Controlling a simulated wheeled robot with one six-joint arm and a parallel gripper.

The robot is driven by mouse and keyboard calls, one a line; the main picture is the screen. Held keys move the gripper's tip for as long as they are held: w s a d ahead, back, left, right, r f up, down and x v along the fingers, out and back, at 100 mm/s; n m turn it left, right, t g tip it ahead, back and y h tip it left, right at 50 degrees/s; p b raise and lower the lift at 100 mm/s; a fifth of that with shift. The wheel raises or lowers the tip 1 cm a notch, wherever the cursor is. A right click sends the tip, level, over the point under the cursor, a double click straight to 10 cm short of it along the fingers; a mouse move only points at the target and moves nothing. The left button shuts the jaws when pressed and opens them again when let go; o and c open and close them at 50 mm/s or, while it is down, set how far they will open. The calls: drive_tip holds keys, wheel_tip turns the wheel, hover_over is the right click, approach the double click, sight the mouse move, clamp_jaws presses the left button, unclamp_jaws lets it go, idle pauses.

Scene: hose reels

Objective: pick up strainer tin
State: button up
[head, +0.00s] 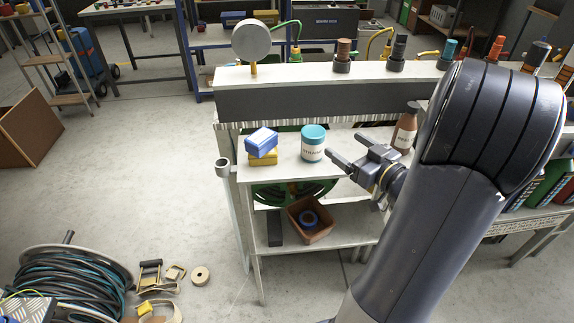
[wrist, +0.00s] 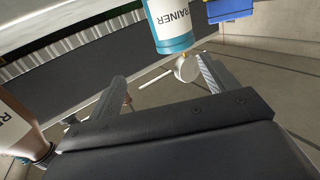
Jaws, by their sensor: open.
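The strainer tin (head: 313,145) is a cylinder with a teal lid and a white label, upright on the small shelf top. In the wrist view the tin (wrist: 169,20) is at the top, its label reading "RAINER", beyond my fingertips. My gripper (head: 344,144) is open and empty, to the right of the tin, with its fingers pointing toward it. In the wrist view my gripper (wrist: 160,70) shows both fingers spread apart, with nothing between them. A gap seems to separate the fingers from the tin.
A blue box (head: 262,137) rests on a yellow box (head: 264,158) left of the tin. A brown bottle (head: 406,128) stands right of my gripper. A raised dark-fronted ledge (head: 300,102) with fittings runs behind. A wooden bin (head: 325,233) sits on the lower shelf (head: 268,232).

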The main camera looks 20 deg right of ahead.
sight(309, 127)
drive_tip(key=shift+w+a+f+n+y, duration=0.1)
drive_tip(key=shift+w+a+n+y, duration=0.15)
drive_tip(key=shift+a, duration=0.35)
drive_tip(key=shift+w+a+n+y, duration=0.15)
drive_tip(key=shift+a+y, duration=0.1)
drive_tip(key=shift+a, duration=0.35)
drive_tip(key=x, duration=0.4)
drive_tip(key=shift+w+a, duration=0.1)
drive_tip(key=shift+w, duration=0.1)
drive_tip(key=shift+x, duration=3.05)
drive_tip(key=shift+f, duration=0.1)
drive_tip(key=shift+c, duration=0.4)
drive_tip(key=c, duration=1.1)
